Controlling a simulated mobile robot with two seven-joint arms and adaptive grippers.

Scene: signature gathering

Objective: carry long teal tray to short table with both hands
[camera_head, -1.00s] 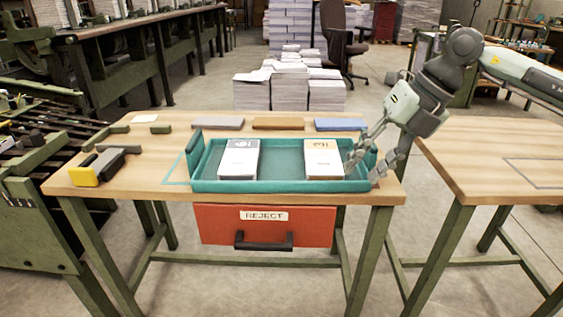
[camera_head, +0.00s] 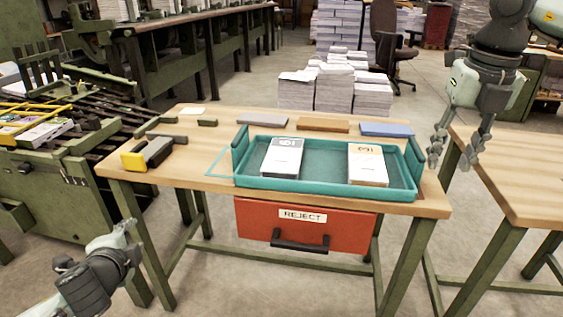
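The long teal tray (camera_head: 328,187) lies flat on a wooden-topped table (camera_head: 219,168), over a teal outline that shows past its left end. It has raised end handles and holds two paper stacks, one white and grey (camera_head: 282,157), one white and tan (camera_head: 368,164). My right gripper (camera_head: 456,152) is open and empty, right of the tray and apart from it, fingers pointing down. My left gripper (camera_head: 122,232) is at the lower left, in front of the table and far from the tray; its fingers cannot be made out clearly.
A second wooden table (camera_head: 515,180) stands at the right across a narrow gap. A red REJECT drawer (camera_head: 345,229) hangs under the tray's table. A yellow-and-grey tool (camera_head: 147,154) and several coloured strips lie on the tabletop. Green machinery (camera_head: 40,185) stands at the left.

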